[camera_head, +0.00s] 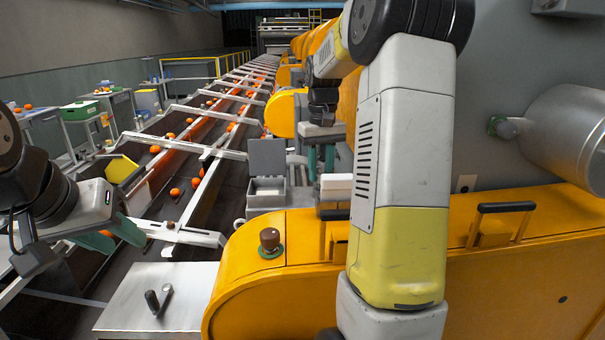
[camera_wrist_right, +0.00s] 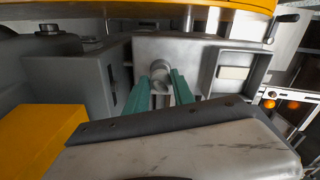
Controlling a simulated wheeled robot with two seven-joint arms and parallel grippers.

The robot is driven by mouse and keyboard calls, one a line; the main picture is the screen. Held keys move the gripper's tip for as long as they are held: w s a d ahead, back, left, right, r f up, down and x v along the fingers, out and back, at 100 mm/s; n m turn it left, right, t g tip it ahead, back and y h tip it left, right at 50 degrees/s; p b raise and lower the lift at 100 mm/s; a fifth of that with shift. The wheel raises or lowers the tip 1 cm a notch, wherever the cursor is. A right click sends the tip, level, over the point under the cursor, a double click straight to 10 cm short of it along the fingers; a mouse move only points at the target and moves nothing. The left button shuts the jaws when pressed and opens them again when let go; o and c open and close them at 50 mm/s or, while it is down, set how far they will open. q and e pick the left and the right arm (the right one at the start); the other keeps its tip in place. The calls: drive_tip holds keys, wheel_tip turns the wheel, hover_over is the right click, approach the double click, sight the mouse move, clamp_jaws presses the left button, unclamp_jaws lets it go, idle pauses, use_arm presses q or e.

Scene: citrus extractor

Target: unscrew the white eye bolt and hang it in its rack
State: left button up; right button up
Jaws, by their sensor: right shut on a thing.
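My right gripper (camera_wrist_right: 162,82) is shut on a pale, round-headed piece (camera_wrist_right: 160,70), which looks like the white eye bolt, in front of a grey machine housing. Whether its thread is still in the housing is hidden. In the head view my right gripper (camera_head: 321,160) points down beside the grey machine, partly behind my arm, and the bolt cannot be made out there. My left gripper (camera_head: 115,238) is open and empty at the left, its green fingers apart over the conveyor side. I cannot make out the rack for certain in either view.
A grey open-lidded box (camera_head: 266,190) stands left of my right gripper. A metal plate (camera_head: 130,310) holds a small dark part (camera_head: 153,301). Oranges lie along the conveyor (camera_head: 200,165).

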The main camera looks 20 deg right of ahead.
sight(321, 167)
drive_tip(key=shift+r, duration=1.55)
